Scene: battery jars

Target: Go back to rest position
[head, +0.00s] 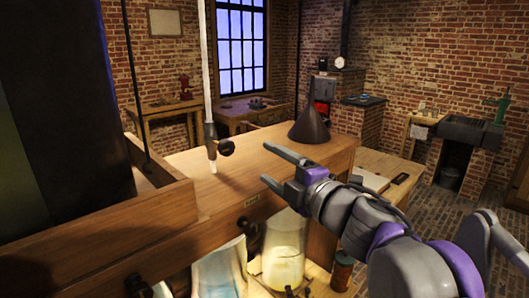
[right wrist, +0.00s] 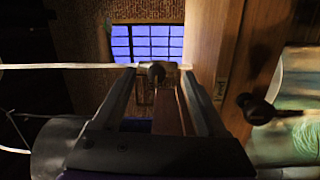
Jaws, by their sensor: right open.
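My right gripper (head: 272,164) reaches in from the lower right of the head view. Its two fingers are apart and point left, with nothing between them. It is beside the front edge of the wooden shelf top (head: 230,185), right of the glass tube's tap (head: 222,147). In the right wrist view, the open fingers (right wrist: 158,80) frame the tap's dark knob (right wrist: 157,72), which looks farther off than the tips. My left gripper is not in view.
A dark funnel (head: 309,125) stands on the shelf behind my right gripper. Below the gripper are a glass jar of yellowish liquid (head: 284,262) and a red-brown tin (head: 342,270). A large dark cylinder (head: 70,110) fills the left. Open brick floor (head: 440,205) lies to the right.

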